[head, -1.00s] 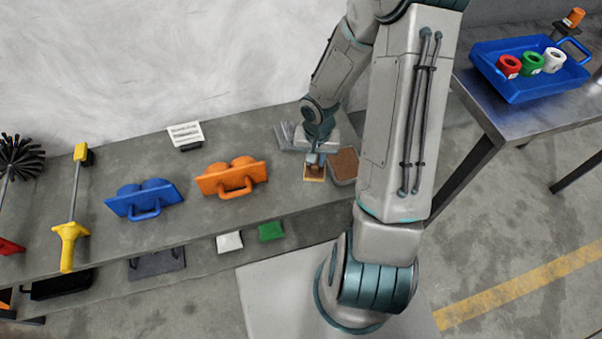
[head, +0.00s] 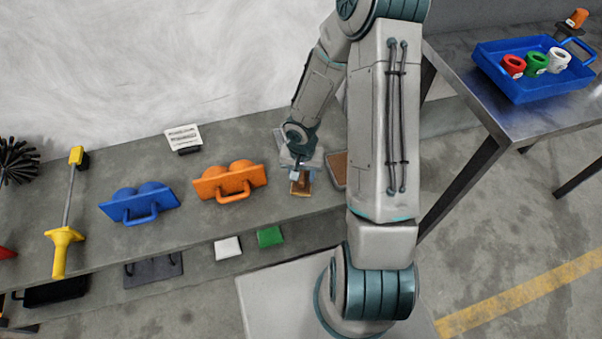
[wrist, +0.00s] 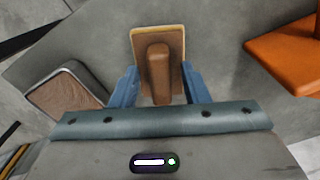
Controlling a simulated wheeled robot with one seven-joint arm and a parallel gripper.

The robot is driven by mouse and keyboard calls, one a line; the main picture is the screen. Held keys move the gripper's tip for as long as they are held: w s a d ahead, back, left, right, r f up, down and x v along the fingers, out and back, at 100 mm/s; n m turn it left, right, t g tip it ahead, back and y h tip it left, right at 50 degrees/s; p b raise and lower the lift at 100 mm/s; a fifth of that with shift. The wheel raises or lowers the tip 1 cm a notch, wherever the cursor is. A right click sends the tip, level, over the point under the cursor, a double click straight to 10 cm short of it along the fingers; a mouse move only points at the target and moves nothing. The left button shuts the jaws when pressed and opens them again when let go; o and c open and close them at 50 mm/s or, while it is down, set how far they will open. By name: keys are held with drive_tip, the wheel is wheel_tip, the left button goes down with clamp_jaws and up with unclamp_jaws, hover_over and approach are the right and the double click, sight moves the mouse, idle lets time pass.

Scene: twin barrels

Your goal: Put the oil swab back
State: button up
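The oil swab is a brown block with a raised rounded handle and a pale yellow edge; it shows in the wrist view (wrist: 158,48) and the head view (head: 300,189). My gripper (wrist: 160,88) has its blue fingers against both sides of the block, with the handle between them. In the head view my gripper (head: 299,176) is over the front part of the grey shelf, left of a grey tray with a brown pad (head: 339,170). That tray also shows at lower left in the wrist view (wrist: 65,88). I cannot tell the swab's height over the shelf.
An orange double-domed tool (head: 230,184) and a blue one (head: 139,203) lie left of my gripper on the shelf (head: 215,224). A small white sign (head: 184,138) stands behind them. Some shelf between swab and orange tool is bare.

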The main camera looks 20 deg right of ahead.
wheel_tip(320, 180, up, 12)
drive_tip(key=p, duration=0.4)
wheel_tip(320, 180, up, 12)
drive_tip(key=n+h, duration=0.2)
hover_over(302, 174)
drive_tip(key=s+d, duration=0.2)
drive_tip(key=s, duration=0.3)
drive_tip(key=s+a+r+n+t+y, duration=0.2)
drive_tip(key=s+r, duration=0.6)
drive_tip(key=r, duration=0.1)
drive_tip(key=shift+s+a+r+n, duration=0.2)
drive_tip(key=shift+s+a+n, duration=0.05)
drive_tip(key=shift+s+n, duration=0.05)
